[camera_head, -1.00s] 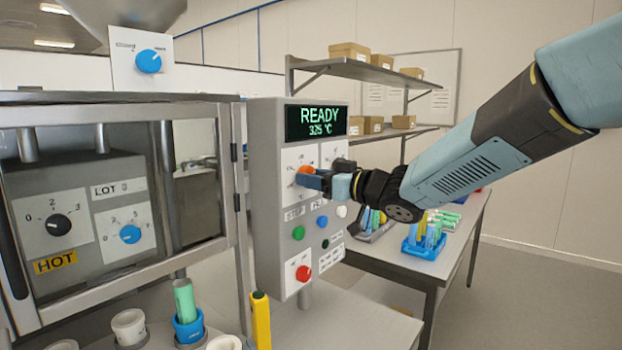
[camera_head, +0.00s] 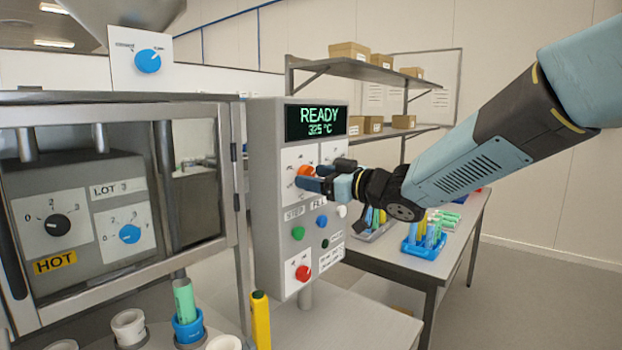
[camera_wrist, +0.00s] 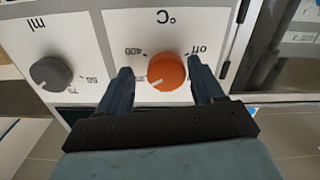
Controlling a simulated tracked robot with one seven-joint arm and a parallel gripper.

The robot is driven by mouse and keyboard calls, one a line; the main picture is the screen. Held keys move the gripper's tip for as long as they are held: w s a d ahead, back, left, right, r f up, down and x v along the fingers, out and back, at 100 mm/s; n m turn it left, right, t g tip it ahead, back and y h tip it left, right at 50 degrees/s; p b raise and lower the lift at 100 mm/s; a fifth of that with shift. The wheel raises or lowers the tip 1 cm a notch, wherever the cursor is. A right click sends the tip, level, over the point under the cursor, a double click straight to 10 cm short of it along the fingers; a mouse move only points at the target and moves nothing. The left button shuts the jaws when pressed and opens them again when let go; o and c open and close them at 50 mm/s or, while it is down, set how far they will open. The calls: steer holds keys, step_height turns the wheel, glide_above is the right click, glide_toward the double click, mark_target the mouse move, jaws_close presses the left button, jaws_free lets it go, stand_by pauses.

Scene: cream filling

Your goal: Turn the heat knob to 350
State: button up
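The orange heat knob (camera_head: 305,170) sits on the grey control panel (camera_head: 266,200), partly hidden by my gripper (camera_head: 318,176) in the head view. In the wrist view the orange knob (camera_wrist: 168,72) shows upside down under a °C label, with "off" and "400" marks beside it. Its white pointer mark is on the lower left side. My gripper (camera_wrist: 160,66) is open, with one finger on each side of the knob. A gap shows at the left finger; the right finger is very close, and contact is unclear. The display (camera_head: 317,122) reads READY, 325 °C.
A grey ml knob (camera_wrist: 51,73) is left of the orange knob in the wrist view. A glass-fronted oven (camera_head: 118,200) stands left; a table with tube racks (camera_head: 425,246) is behind right.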

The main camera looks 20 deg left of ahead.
steer(key=shift+o, duration=0.2)
steer(key=shift+s, duration=0.1)
steer(key=v, duration=1.3)
steer(key=shift+d, duration=0.4)
